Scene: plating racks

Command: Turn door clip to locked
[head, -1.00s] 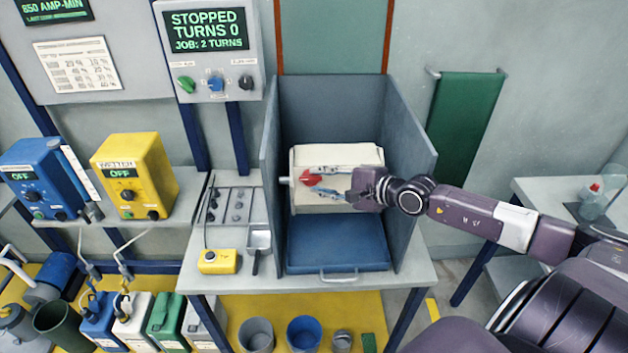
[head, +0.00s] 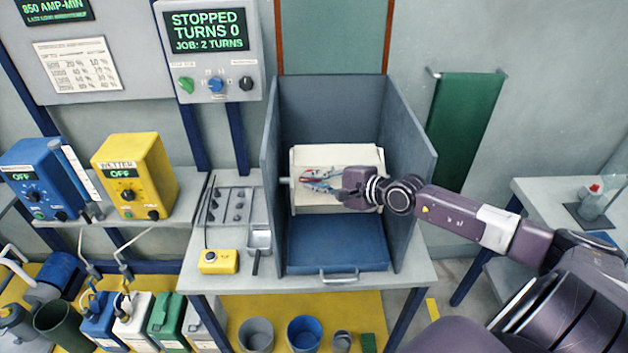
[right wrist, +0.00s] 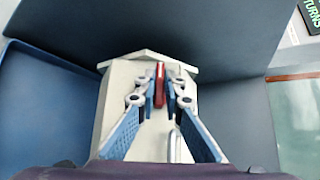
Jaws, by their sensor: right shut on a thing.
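The door clip (right wrist: 160,84) is a narrow red bar on the front of the cream barrel (head: 302,161). In the right wrist view it stands lengthwise between my two blue fingers. My right gripper (head: 308,180) is shut on the clip, with a finger along each side of it. In the right wrist view the gripper (right wrist: 161,90) shows both fingertips close against the red bar. In the head view the fingers hide most of the clip, and only a bit of red shows. My left gripper is out of view.
The barrel sits in a grey-walled booth (head: 417,170) open at the front. A blue tray with a handle (head: 338,243) lies below it. A yellow button box (head: 219,261) and a grey scoop (head: 259,237) are on the bench to the left. The display reads stopped, turns 0.

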